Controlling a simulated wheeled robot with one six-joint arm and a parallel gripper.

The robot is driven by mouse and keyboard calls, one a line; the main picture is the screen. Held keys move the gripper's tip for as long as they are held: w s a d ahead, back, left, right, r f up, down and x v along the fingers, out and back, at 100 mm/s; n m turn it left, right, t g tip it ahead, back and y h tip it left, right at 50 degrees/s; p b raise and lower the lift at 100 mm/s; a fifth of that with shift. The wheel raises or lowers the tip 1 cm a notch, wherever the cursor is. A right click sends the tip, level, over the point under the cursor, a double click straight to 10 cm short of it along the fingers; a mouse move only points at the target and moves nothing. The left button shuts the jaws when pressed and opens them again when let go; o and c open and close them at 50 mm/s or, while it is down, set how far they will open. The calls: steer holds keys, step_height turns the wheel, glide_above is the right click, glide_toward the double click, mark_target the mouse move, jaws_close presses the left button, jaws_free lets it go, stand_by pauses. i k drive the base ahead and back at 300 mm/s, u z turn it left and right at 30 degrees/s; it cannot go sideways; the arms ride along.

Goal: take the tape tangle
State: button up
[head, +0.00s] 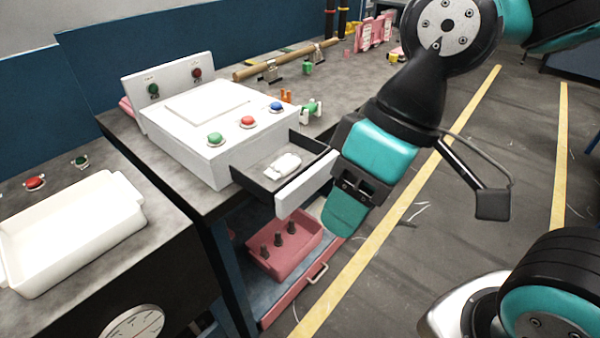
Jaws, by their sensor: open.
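My gripper (346,208) is open and empty, pointing down just right of the white front of an open drawer. A small white bundle (283,166) lies in that drawer (262,184); I cannot tell whether it is the tape tangle. Thin pale strips (420,208) lie loose on the grey floor to the right of my gripper, and these may be tape. No clearly recognisable tangle shows, and my arm hides part of the floor and bench.
The drawer sticks out of a white control box (190,140) with coloured buttons. A pink-red tray (283,252) with dark pegs sits below the bench. A white bin (70,235) stands at left. The floor between the yellow lines is mostly clear.

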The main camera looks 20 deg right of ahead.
mark_target(284, 166)
steer(key=u, duration=1.4)
steer(key=i, duration=0.5)
steer(key=z, duration=1.6)
